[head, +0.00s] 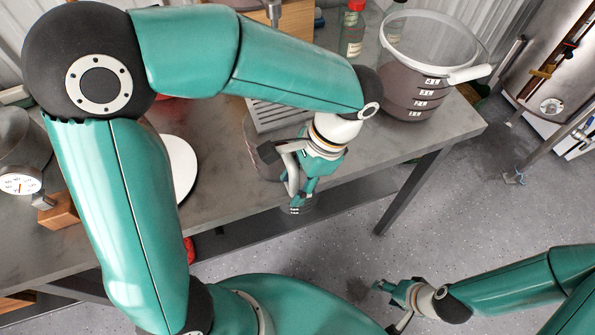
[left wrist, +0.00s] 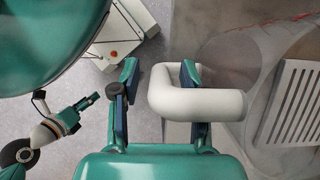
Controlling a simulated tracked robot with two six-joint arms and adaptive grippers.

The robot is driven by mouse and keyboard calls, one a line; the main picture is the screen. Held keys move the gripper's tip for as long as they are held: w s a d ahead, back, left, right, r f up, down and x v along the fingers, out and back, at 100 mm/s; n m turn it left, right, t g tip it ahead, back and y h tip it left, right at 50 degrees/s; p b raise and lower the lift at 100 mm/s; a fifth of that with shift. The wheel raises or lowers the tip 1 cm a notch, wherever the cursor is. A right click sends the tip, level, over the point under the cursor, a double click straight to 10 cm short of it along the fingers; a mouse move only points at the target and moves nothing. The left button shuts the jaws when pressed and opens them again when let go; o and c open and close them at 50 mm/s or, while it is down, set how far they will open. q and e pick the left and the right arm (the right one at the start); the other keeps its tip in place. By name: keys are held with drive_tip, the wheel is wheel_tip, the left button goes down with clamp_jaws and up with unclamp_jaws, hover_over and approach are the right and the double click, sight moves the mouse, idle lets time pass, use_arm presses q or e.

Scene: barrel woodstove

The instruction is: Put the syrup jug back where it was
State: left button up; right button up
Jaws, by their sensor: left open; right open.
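A clear jug with a pale handle stands at the table's front edge, mostly hidden by my left arm in the head view; its brownish side (head: 260,152) shows there. In the left wrist view the thick white handle (left wrist: 205,104) lies at the open fingers of my left gripper (left wrist: 160,80), and the jug's see-through body is to the right. In the head view my left gripper (head: 298,195) points down at the table's edge. A larger clear jug (head: 412,88) with dark contents and white markings stands at the table's right end. My right gripper (head: 385,288) is open and empty over the floor.
A slotted metal tray (head: 268,117) is behind the handled jug and also shows in the left wrist view (left wrist: 290,105). A red-capped bottle (head: 352,32) stands at the back. A white disc (head: 180,168) and a dial gauge (head: 20,184) are to the left.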

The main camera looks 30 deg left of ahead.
use_arm(q)
drive_tip(key=v, duration=1.2)
